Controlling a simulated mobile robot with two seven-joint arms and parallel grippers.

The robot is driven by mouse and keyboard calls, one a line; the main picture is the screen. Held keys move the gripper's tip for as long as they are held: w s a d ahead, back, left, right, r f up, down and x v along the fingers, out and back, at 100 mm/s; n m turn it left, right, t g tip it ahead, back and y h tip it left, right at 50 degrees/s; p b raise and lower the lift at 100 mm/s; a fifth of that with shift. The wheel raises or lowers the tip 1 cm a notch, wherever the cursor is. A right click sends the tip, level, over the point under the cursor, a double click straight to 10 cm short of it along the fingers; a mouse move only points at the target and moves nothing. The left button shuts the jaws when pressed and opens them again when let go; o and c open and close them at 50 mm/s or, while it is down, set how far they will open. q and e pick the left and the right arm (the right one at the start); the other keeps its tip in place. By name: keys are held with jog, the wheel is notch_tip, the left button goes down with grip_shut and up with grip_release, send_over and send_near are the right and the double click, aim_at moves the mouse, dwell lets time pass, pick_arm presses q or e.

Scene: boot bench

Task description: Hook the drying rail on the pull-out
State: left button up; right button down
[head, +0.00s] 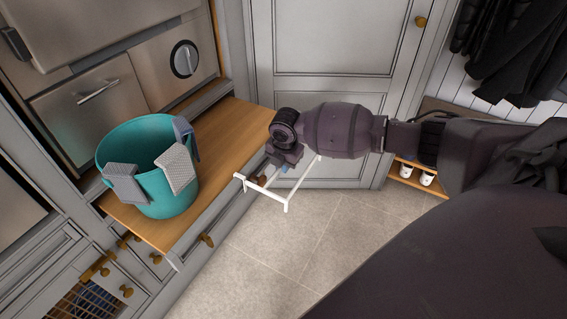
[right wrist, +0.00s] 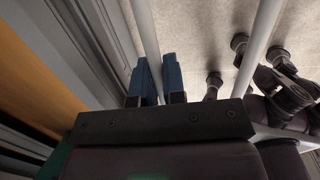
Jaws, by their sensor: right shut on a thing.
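The drying rail (head: 265,190) is a thin white frame with short upturned ends. In the head view it hangs over the floor, just right of the pull-out's front edge. The pull-out (head: 222,157) is a wooden board drawn out from the cabinet; its wood also shows at the left of the right wrist view (right wrist: 35,70). My right gripper (head: 284,166) is shut on one white bar of the rail, which runs between its blue fingers (right wrist: 153,82). I cannot tell whether the rail touches the pull-out. My left gripper is not in view.
A teal bucket (head: 165,195) with grey cloth-like pieces over its rim stands on the pull-out. Knobbed drawers (head: 207,240) lie below. A grey door (head: 335,40) stands behind, dark coats (head: 530,60) hang at the right. The tiled floor (head: 330,220) is clear.

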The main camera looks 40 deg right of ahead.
jog(key=c, duration=1.1)
grip_release()
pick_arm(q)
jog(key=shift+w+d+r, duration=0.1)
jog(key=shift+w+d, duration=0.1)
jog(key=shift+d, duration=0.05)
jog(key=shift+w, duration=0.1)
pick_arm(e)
jog(key=shift+f, duration=0.1)
jog(key=shift+r, duration=0.25)
jog(key=r, duration=0.2)
jog(key=r+p, duration=0.1)
jog(key=r, duration=0.1)
jog(key=shift+s+a, duration=0.1)
jog(key=shift+s, duration=0.1)
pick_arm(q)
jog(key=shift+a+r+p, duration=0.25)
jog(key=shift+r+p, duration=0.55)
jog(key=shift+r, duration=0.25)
pick_arm(e)
jog(key=r, duration=0.4)
jog(key=s+r, duration=0.1)
jog(key=r, duration=0.1)
jog(key=shift+a+r, duration=0.15)
jog(key=shift+a, duration=0.05)
